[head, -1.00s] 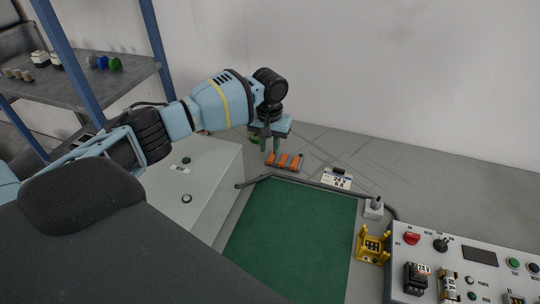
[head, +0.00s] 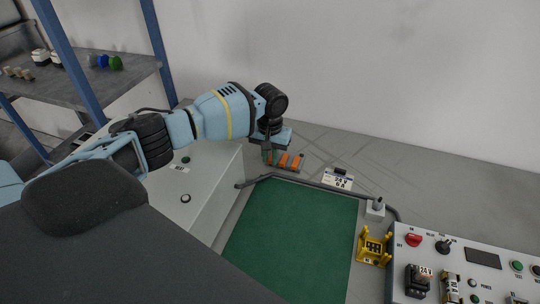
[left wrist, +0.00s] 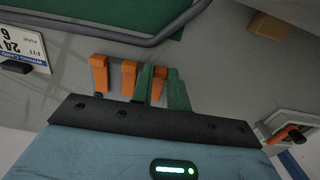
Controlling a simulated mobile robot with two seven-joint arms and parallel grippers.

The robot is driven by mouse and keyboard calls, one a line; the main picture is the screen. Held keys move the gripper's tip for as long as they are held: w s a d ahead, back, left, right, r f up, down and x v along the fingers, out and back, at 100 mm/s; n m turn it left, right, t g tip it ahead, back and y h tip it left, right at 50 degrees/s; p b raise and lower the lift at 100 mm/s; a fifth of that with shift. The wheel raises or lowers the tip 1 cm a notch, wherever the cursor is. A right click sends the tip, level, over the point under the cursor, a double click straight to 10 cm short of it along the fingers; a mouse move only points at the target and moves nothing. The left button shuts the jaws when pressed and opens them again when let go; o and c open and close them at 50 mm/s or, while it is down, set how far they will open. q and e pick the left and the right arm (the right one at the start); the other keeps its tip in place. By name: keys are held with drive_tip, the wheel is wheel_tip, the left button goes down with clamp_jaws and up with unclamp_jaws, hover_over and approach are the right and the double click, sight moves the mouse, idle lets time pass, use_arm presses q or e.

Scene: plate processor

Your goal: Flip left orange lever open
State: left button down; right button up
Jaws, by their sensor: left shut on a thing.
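A row of three orange levers stands on the grey table behind the green mat. The middle lever (head: 283,160) and the right lever (head: 297,163) show in the head view. The left orange lever is mostly hidden there by my left gripper (head: 270,158). In the left wrist view the row is reversed, and the left orange lever (left wrist: 158,86) is the rightmost one. My left gripper's green fingers stand on either side of it, shut on it. The middle lever (left wrist: 129,78) is close beside one finger. My right gripper is in neither view.
A bent grey rail (head: 310,184) runs along the back of the green mat (head: 290,235). A white label card (head: 338,180) lies right of the levers. A light box (head: 205,180) stands at left, and a control panel (head: 470,260) at right.

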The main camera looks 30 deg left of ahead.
use_arm(q)
drive_tip(key=shift+w+r+g+b, duration=0.1)
drive_tip(key=shift+w+g+b, duration=0.15)
drive_tip(key=shift+g+b, duration=0.25)
drive_tip(key=g+b, duration=0.1)
drive_tip(key=b, duration=0.1)
drive_tip(key=g+h+b, duration=0.1)
drive_tip(key=shift+w+a+r+g, duration=0.2)
drive_tip(key=shift+w+r+g, duration=0.1)
drive_tip(key=shift+w, duration=0.1)
drive_tip(key=shift+w+r+g+b, duration=0.2)
drive_tip(key=shift+g+b, duration=0.2)
drive_tip(key=shift+b, duration=0.15)
drive_tip(key=shift+w+a+r+g+b, duration=0.1)
drive_tip(key=shift+r+g+b, duration=0.2)
drive_tip(key=shift+g+b, duration=0.35)
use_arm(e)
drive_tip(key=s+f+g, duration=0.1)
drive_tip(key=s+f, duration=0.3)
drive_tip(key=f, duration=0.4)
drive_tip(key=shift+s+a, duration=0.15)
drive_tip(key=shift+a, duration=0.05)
use_arm(q)
drive_tip(key=shift+r, duration=0.1)
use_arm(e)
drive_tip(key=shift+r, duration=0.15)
use_arm(q)
drive_tip(key=c, duration=1.6)
unclamp_jaws()
drive_tip(key=shift+c, duration=0.2)
